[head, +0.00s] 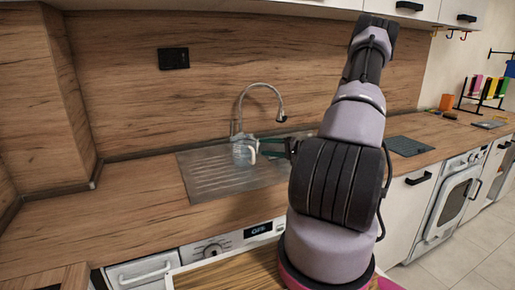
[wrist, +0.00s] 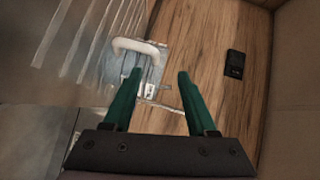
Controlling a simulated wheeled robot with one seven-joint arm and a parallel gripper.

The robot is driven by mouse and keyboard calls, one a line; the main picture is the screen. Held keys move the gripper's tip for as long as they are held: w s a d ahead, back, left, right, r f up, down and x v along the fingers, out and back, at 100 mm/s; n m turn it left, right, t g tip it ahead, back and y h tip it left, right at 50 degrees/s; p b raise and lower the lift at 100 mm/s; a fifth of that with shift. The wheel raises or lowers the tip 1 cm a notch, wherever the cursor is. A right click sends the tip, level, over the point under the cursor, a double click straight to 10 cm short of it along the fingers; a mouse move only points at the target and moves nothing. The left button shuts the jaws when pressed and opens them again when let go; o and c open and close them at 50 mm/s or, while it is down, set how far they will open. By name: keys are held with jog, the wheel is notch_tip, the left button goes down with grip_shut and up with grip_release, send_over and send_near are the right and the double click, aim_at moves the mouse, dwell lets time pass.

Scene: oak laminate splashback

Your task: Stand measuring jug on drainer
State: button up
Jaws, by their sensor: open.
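The measuring jug (head: 241,152) is clear with a white handle and looks upright at the steel drainer (head: 208,178), below the tap. I cannot tell for sure whether its base touches the drainer. In the wrist view its white handle (wrist: 138,45) lies just beyond my fingertips, and the clear body shows faintly beside it. My gripper (wrist: 159,72) has two green fingers spread apart, with nothing clamped between them. In the head view my gripper (head: 268,146) is right beside the jug, on its handle side. My arm hides part of the sink.
The tap (head: 262,87) arches behind and above the jug. A black socket (head: 173,58) is on the wood splashback. Bare worktop (head: 100,225) lies left of the drainer. A dark grey board (head: 408,146) lies on the worktop right of my arm.

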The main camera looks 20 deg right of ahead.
jog(key=f+v, duration=0.1)
jog(key=v, duration=0.5)
jog(key=s+a+r+n+g+h, duration=0.1)
jog(key=s+a+r+n+g, duration=0.3)
jog(key=a+r, duration=0.45)
jog(key=s+a+r+n+g+h, duration=0.1)
jog(key=s+a+r+g, duration=0.3)
jog(key=a+r+g, duration=0.35)
jog(key=s+a+r+t+h, duration=0.2)
jog(key=s+r+t+h, duration=0.1)
jog(key=s+r, duration=0.4)
jog(key=s+a+r+m+t+h, duration=0.1)
jog(key=s+a+r+t+h, duration=0.2)
jog(key=s+r, duration=0.4)
jog(key=shift+s+a+r+h, duration=0.3)
jog(key=shift+s+r+h, duration=0.1)
jog(key=shift+r, duration=0.2)
